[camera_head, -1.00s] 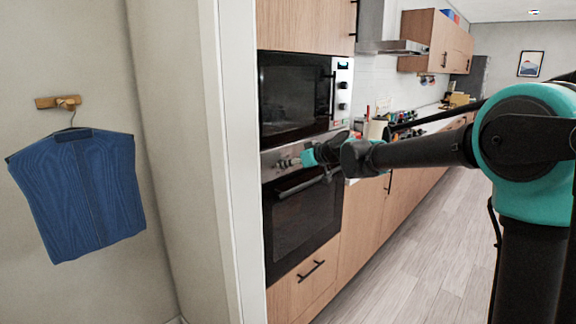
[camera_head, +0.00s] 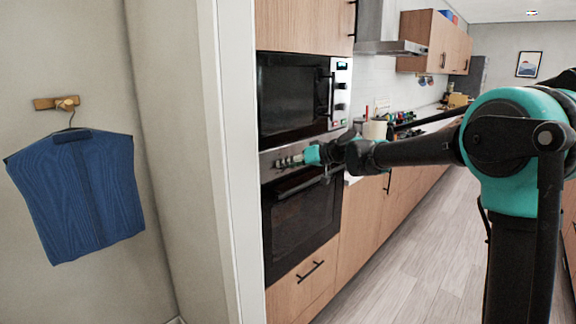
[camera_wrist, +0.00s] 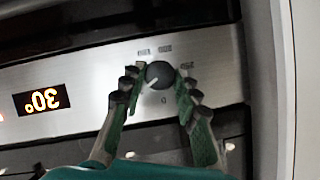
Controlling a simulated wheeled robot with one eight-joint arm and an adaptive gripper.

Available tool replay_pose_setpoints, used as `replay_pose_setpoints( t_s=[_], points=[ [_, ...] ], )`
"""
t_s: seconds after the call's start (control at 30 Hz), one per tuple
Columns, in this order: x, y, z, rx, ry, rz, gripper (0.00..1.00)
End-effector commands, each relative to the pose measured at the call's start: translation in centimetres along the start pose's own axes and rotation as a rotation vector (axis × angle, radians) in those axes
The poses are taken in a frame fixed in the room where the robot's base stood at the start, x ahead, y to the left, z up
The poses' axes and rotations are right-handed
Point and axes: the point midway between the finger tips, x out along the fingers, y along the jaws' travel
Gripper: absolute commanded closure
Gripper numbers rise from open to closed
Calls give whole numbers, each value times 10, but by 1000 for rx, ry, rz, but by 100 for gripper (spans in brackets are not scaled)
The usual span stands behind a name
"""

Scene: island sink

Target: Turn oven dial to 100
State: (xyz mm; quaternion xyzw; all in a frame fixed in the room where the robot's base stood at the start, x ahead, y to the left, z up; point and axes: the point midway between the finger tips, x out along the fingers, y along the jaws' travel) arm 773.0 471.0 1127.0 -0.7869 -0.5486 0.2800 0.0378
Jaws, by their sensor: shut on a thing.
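The oven dial (camera_wrist: 160,74) is a round dark knob on the oven's silver panel, seen upside down in the wrist view. The marks 0, 100, 200 and 250 surround it. Its pale pointer line aims at the lower left, between 0 and 100. My gripper (camera_wrist: 158,86) is shut on the dial, one finger on each side. In the head view my gripper (camera_head: 290,161) reaches the panel of the oven (camera_head: 301,219); the dial is hidden there.
A microwave (camera_head: 293,98) is built in above the oven. The oven door handle (camera_head: 297,187) runs just below my gripper. A white wall edge (camera_head: 230,160) stands left of the oven. A blue garment (camera_head: 78,195) hangs at left. The floor (camera_head: 420,255) at right is clear.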

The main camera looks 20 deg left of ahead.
Motion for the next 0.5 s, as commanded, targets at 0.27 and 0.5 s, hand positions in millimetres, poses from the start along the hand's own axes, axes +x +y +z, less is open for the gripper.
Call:
replay_pose_setpoints(
  t_s=[0.27, 0.5],
  points=[
    [0, 0, 1, -2, -2, 1, 53],
    [0, 0, 0, -2, -1, 1, 48]
  ],
)
